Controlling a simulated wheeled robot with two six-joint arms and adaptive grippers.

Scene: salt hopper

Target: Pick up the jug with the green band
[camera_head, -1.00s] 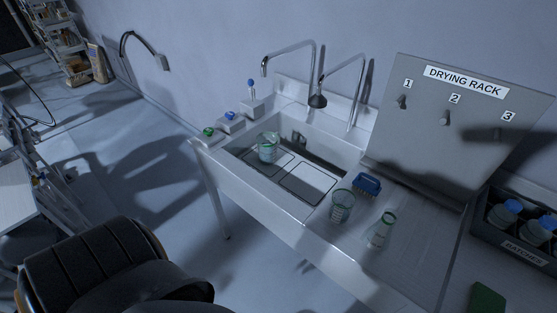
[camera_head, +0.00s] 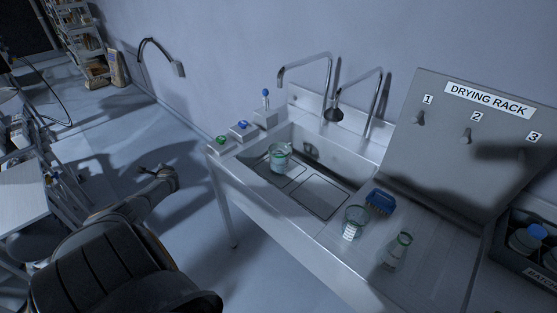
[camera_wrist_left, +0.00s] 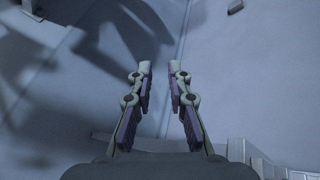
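A clear jug (camera_head: 280,158) with a greenish band stands in the left part of the sink basin (camera_head: 318,200). A glass beaker (camera_head: 354,223) and a conical flask (camera_head: 397,251) with a greenish neck stand on the counter right of the basin. My left gripper (camera_head: 168,174) is left of the sink, over the floor and well apart from the jug. In the left wrist view its fingers (camera_wrist_left: 160,68) are spread with an empty gap. My right gripper is not in view.
A blue brush (camera_head: 381,201) lies beside the beaker. Two taps (camera_head: 330,75) arch over the sink. The drying rack board (camera_head: 470,140) stands at right, above a dark crate (camera_head: 530,250) of bottles. Small blocks with green and blue knobs (camera_head: 242,128) line the sink's left edge.

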